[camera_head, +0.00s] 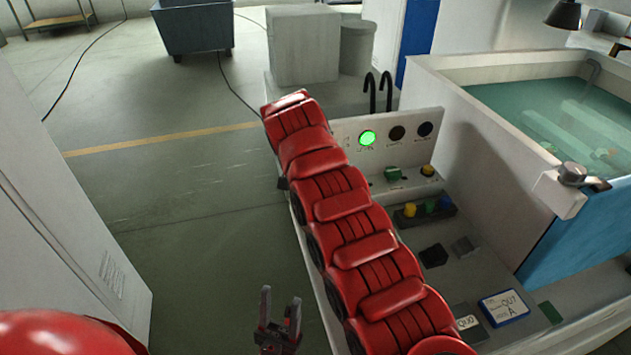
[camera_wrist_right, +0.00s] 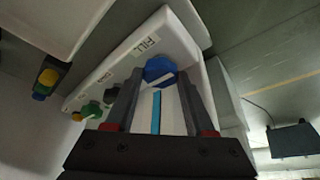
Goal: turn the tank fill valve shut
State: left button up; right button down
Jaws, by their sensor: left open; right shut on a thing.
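The tank fill valve shows in the right wrist view as a blue knob (camera_wrist_right: 160,70) beside the FILL label on a white panel (camera_wrist_right: 128,62). My right gripper (camera_wrist_right: 155,88) is shut on this knob, its two dark fingers on either side of it. In the head view my right arm hides the knob and the right gripper. The panel (camera_head: 353,132) shows there beyond the arm, with a green knob (camera_head: 392,174) and a yellow knob (camera_head: 427,170) in its row. My left gripper (camera_head: 280,306) is open and empty, low in the head view, apart from the bench.
A tank (camera_head: 485,107) of greenish water stands right of the panel. A rack of coloured pegs (camera_head: 440,213), dark blocks and a blue-edged card (camera_head: 504,307) lie on the bench top. A lit green lamp (camera_head: 367,138) is on the panel.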

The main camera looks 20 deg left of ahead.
dwell(0.4)
jog(key=c, duration=0.5)
grip_release()
jog(key=p+v, duration=0.2)
jog(key=v, duration=1.5)
jog(key=shift+s+r, duration=0.1)
jog(key=shift+r, duration=0.1)
